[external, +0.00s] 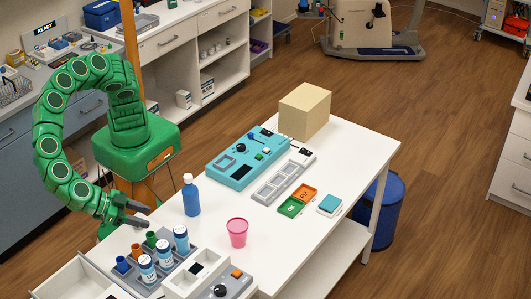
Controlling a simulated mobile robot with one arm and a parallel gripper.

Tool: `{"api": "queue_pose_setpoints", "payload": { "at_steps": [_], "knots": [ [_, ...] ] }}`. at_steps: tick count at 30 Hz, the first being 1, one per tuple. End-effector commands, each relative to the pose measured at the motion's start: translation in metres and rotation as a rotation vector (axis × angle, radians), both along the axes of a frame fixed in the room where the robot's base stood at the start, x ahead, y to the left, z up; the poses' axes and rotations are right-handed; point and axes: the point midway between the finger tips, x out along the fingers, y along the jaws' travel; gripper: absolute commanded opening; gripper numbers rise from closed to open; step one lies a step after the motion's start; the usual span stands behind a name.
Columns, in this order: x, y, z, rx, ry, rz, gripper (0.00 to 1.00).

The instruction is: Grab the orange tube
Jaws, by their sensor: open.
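The orange tube (137,250) stands upright in a grey rack (185,258) on the white table (210,212), in the back row of the rack beside a green tube (151,239). A blue tube (122,264) stands to its left, and white-and-blue labelled bottles (164,251) stand in front of it. My gripper (146,214) is open and empty, above and a little behind the orange tube, apart from it. The lower part of the orange tube is hidden in the rack.
A blue bottle (191,197) and a pink cup (237,231) stand right of the rack. A white tray (196,274) and a grey device (225,286) sit in front. Further back are a teal panel (241,160) and a tan box (304,110).

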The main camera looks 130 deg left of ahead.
Motion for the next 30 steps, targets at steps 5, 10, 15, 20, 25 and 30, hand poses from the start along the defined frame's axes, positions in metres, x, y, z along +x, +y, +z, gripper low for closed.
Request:
{"api": "queue_pose_setpoints", "payload": {
  "at_steps": [5, 10, 15, 20, 25, 30],
  "knots": [
    [-0.026, -0.063, -0.037, -0.043, -0.062, -0.082, 0.46],
    [-0.042, -0.092, -0.053, -0.07, -0.093, -0.12, 0.46],
    [-0.04, -0.093, -0.06, -0.077, -0.098, -0.125, 0.46],
    [-0.029, -0.085, -0.067, -0.076, -0.097, -0.124, 0.46],
    [-0.019, -0.076, -0.072, -0.074, -0.096, -0.122, 0.46],
    [-0.003, -0.062, -0.081, -0.074, -0.095, -0.122, 0.46]
  ]
}}
